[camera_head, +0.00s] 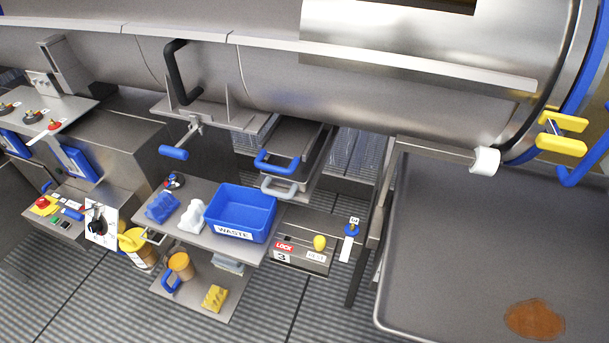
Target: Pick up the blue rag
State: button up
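The blue rag (162,207) appears as a small crumpled blue shape on the upper shelf of a grey metal cart (197,188), near its left edge. Nothing covers the blue rag in this view. My gripper is not in view.
The blue bin marked WASTE (241,212) stands on the same shelf. A yellow sponge (214,298) and an orange-topped container (180,267) are on the lower shelf. A large steel drum (360,60) overhangs behind. A tray with a brown spill (535,319) lies right.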

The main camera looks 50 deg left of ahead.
aim_at(164, 204)
jog(key=u, duration=3.05)
jog(key=z, duration=2.4)
jog(key=u, duration=2.4)
jog(key=i+j, duration=0.15)
jog(key=i, duration=0.25)
jog(key=i+j, duration=0.2)
jog(key=i, duration=0.25)
jog(key=i+j+z, duration=0.1)
jog(key=i, duration=0.3)
